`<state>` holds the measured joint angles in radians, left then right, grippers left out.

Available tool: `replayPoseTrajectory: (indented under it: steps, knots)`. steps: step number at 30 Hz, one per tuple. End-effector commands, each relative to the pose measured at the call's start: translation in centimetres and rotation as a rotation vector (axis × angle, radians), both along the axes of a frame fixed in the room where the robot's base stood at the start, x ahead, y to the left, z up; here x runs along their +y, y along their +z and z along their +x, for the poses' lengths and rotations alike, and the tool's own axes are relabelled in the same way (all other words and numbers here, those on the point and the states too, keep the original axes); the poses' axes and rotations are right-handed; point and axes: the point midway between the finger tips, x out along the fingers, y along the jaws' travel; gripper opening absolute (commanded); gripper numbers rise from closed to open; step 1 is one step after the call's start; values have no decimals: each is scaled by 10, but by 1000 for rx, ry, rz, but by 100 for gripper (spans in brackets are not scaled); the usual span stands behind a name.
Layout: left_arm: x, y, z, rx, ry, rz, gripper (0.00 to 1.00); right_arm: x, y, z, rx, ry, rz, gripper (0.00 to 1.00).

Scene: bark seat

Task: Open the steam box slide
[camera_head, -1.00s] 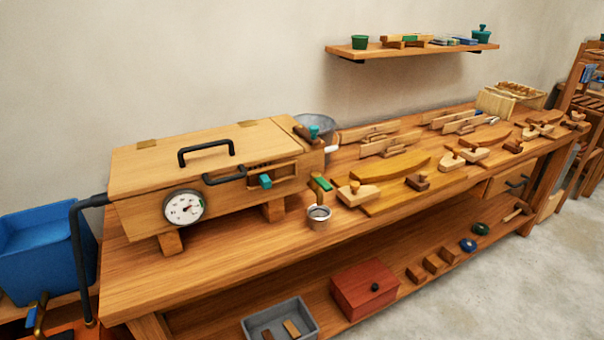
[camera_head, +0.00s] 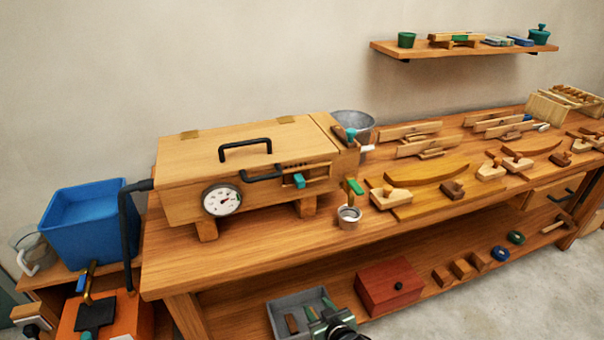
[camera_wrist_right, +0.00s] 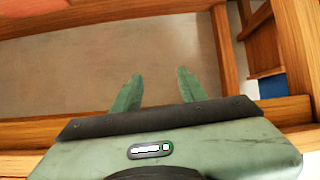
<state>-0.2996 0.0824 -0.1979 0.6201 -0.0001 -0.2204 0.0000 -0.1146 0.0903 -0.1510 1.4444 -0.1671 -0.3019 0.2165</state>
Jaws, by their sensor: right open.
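The steam box (camera_head: 245,165) is a long wooden case on short wooden feet at the left of the workbench. Its front carries a round dial gauge (camera_head: 222,200), a black handle (camera_head: 261,173) and a slide with a teal knob (camera_head: 299,181) beside a row of small slots. I cannot tell how far the slide is open. My right gripper shows at the bottom edge of the head view, well below the box and apart from it. In the right wrist view its two green fingers (camera_wrist_right: 155,95) are spread and empty. My left gripper is not in view.
A metal cup (camera_head: 348,216) stands right of the box. Wooden planes and boards (camera_head: 430,180) cover the bench further right. A blue tub (camera_head: 90,222) and black hose (camera_head: 129,235) are at the left. A grey tray (camera_head: 285,312) and red box (camera_head: 391,288) sit on the lower shelf.

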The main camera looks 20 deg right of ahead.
Motion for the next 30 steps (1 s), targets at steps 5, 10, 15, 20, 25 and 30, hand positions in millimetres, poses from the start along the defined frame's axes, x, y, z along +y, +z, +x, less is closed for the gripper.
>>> replayPoseTrajectory:
  steps: [5, 10, 15, 20, 25, 30]
  knots:
    - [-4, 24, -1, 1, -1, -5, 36, 1, 185, 61, -299, -23, 41, 42]
    - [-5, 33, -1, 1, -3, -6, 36, -1, 295, 73, -480, -36, 70, 42]
    - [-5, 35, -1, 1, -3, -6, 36, -2, 332, 75, -542, -40, 81, 42]
    - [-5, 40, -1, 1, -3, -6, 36, -1, 334, 94, -545, -40, 82, 42]
    - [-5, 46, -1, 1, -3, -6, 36, 0, 334, 123, -544, -40, 81, 42]
    - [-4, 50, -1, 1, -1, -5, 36, 1, 332, 143, -542, -39, 82, 42]
